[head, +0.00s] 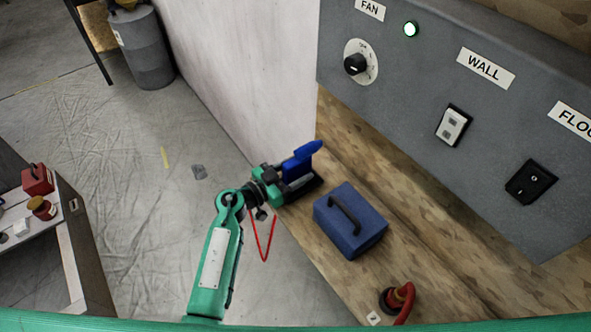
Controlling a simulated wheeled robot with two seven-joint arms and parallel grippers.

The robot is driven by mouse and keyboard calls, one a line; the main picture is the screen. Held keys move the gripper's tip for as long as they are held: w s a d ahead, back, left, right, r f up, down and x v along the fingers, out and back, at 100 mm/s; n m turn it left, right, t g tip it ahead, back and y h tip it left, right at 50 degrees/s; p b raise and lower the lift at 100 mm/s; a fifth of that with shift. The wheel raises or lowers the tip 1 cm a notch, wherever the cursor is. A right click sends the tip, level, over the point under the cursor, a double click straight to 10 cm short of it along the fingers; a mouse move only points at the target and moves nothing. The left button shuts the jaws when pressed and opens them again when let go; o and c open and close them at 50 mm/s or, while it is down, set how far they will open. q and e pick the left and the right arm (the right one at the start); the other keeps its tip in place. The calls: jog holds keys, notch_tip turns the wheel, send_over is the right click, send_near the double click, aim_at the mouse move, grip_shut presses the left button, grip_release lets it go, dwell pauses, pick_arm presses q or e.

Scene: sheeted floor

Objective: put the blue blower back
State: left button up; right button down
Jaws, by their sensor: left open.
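My left gripper (290,184) reaches in from below over the near-left edge of the wooden bench. Its jaws are open. A bright blue piece with a narrow tip (304,158) shows right at the jaws, pointing up and right; it may be the blue blower, but its lower part is hidden by the gripper. I cannot tell whether the jaws touch it. A darker blue box with a black handle (350,222) stands on the bench just right of the gripper, apart from it. My right gripper is not in view.
A grey panel (430,70) with a knob, a wall socket and a black switch rises behind the bench (420,270). A red curved object (400,300) stands at the bench front. A white wall (240,80) is behind. A side table at left holds a red box (37,179).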

pick_arm(q)
jog(key=shift+s+a+r, duration=0.1)
jog(key=shift+a, duration=0.1)
jog(key=v, duration=1.1)
jog(key=shift+s+a, duration=0.2)
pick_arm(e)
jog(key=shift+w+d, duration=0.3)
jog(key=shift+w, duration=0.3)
pick_arm(q)
jog(key=shift+r, duration=0.1)
